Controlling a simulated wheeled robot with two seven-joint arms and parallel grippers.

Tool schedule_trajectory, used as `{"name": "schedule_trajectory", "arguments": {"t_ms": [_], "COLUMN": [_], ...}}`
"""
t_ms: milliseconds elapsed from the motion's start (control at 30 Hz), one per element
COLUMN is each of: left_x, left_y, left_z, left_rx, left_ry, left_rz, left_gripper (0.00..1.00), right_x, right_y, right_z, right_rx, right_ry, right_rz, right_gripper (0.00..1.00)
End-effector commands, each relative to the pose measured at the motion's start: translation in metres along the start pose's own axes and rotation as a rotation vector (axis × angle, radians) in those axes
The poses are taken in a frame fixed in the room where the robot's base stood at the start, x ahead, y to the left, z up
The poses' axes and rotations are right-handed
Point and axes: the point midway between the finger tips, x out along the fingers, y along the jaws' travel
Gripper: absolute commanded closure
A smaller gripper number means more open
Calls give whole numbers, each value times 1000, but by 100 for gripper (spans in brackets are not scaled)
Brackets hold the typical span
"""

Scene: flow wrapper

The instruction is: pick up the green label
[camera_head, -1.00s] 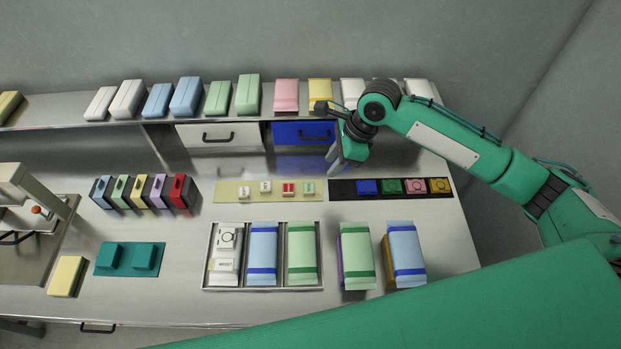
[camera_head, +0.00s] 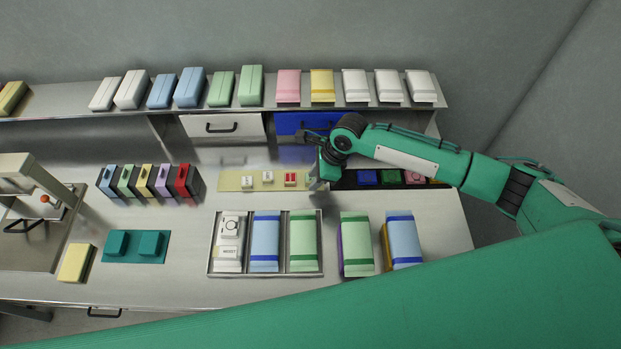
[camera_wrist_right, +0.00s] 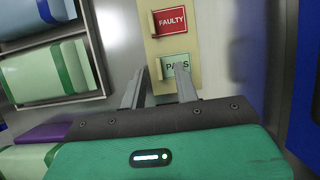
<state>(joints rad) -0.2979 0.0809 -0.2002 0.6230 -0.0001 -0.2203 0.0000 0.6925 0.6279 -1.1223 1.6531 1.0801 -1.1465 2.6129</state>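The green label, marked PASS (camera_wrist_right: 175,64), lies on the pale yellow strip (camera_wrist_right: 190,15) in the right wrist view, just below the red FAULTY label (camera_wrist_right: 169,20). My right gripper (camera_wrist_right: 158,72) is open, with its two fingertips spread at the near edge of the green label. No object is held between the fingers. In the head view my right gripper (camera_head: 317,180) is at the right end of the strip and largely hides the green label. My left gripper is not in view.
Left of the right gripper are two white labels and a red one on the strip (camera_head: 228,181). A black strip (camera_head: 345,181) with coloured pieces lies to the right. A metal tray (camera_head: 212,272) with packs stands in front. Shelf packs line the back.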

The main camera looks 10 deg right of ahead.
Motion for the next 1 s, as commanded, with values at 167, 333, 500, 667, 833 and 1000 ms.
{"name": "schedule_trajectory", "arguments": {"t_ms": [167, 333, 500, 667, 833, 1000], "left_x": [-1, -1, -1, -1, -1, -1], "left_y": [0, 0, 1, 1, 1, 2], "left_z": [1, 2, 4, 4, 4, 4], "left_rx": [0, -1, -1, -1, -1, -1], "left_ry": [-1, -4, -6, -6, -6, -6], "left_rz": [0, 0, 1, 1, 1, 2], "left_gripper": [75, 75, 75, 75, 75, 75], "right_x": [9, 9, 9, 9, 9, 9], "right_y": [0, 0, 0, 0, 0, 0], "right_z": [0, 0, 0, 0, 0, 0], "right_rx": [-1, -1, -1, -1, -1, -1], "right_ry": [0, 0, 1, 1, 1, 1], "right_rz": [-1, -1, -1, 0, 0, 0], "right_gripper": [69, 73, 100, 100, 100, 100]}}
